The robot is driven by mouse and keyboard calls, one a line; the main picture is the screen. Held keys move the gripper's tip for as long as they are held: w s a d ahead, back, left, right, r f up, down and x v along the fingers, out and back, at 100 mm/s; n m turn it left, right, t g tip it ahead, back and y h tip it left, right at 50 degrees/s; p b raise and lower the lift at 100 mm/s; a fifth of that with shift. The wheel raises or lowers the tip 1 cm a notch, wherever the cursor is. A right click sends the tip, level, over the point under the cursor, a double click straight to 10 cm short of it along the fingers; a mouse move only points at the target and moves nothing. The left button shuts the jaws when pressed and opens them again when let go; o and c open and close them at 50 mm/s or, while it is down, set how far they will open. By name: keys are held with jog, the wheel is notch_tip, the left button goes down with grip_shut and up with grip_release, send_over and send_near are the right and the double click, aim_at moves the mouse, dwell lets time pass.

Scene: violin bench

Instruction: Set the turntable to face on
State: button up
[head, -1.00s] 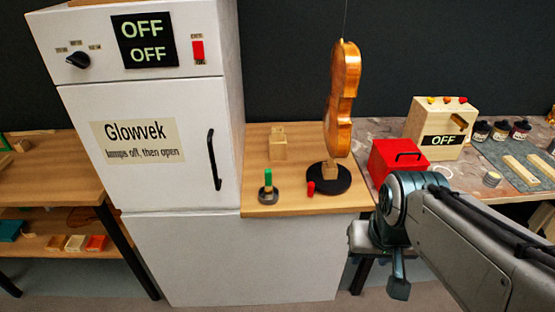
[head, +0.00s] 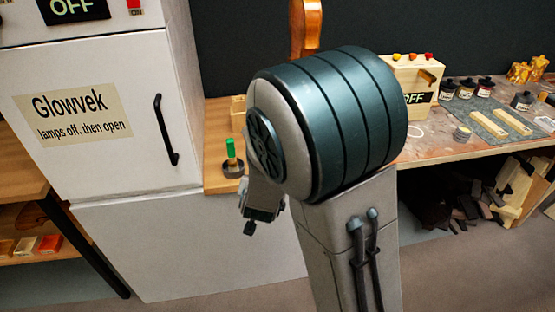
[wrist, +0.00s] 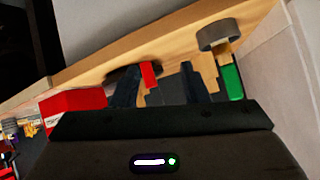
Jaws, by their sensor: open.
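The turntable is a black disc (wrist: 122,74) on the wooden bench, partly hidden behind a finger in the wrist view. A short red knob (wrist: 148,74) stands at its rim. The violin (head: 305,25) shows only its upper part in the head view; my arm hides its lower part and the turntable there. My gripper (wrist: 160,88) is open, with two dark fingers pointing toward the bench. The red knob appears between the fingers, close to the left one. I cannot tell whether they touch. Nothing is visibly held.
A green-handled tool (head: 230,148) stands in a dark round holder (head: 233,170) beside the white cabinet (head: 115,100). A red box (wrist: 70,100) is left of my fingers in the wrist view. A cream box with an OFF display (head: 420,80) and jars stand on the right bench.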

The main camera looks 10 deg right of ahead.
jog(key=w+d+t+h+b, duration=0.1)
jog(key=w+d+t+h, duration=0.1)
jog(key=w, duration=0.2)
jog(key=w+d+f+t+h+b, duration=0.1)
jog(key=w+d+h, duration=0.1)
jog(key=w, duration=0.3)
jog(key=w+d+t+h+b, duration=0.1)
jog(key=w+d+t+h, duration=0.1)
jog(key=w+d, duration=0.1)
jog(key=shift+w+f+t+b, duration=0.15)
jog(key=shift+w+t+b, duration=0.2)
jog(key=shift+w, duration=0.4)
jog(key=shift+c, duration=0.3)
grip_shut()
